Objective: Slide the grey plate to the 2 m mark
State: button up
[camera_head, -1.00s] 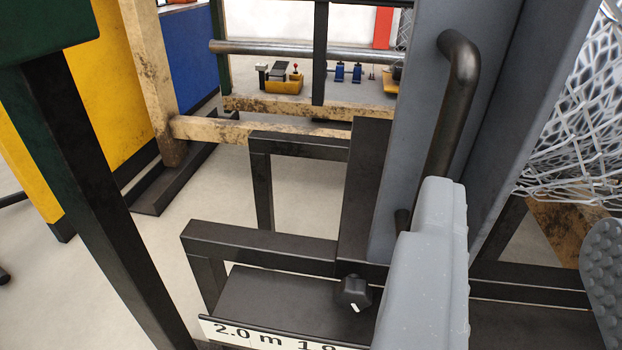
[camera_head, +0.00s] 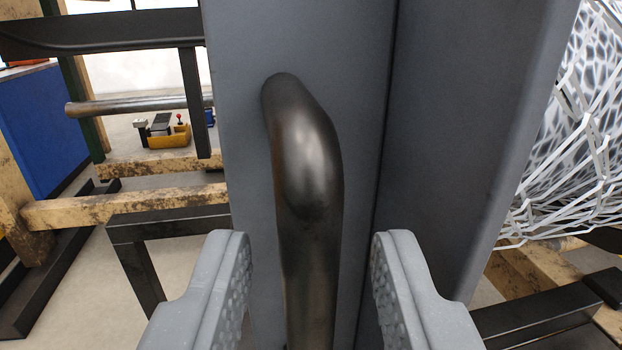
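The grey plate (camera_head: 450,120) stands upright and fills the middle of the view. Its dark metal handle (camera_head: 308,190) is a bent bar on the plate's near face. My gripper (camera_head: 310,285) is open, with one grey finger on each side of the handle's lower part. Gaps show between the handle and both fingers. The lower end of the handle is out of view. The 2.0 m scale is not in view now.
A black frame (camera_head: 165,225) and a rusty cream beam (camera_head: 125,207) are on the left. A yellow control box (camera_head: 168,135) and a blue panel (camera_head: 38,125) are farther back.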

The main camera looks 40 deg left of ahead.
jog(key=shift+x, duration=1.05)
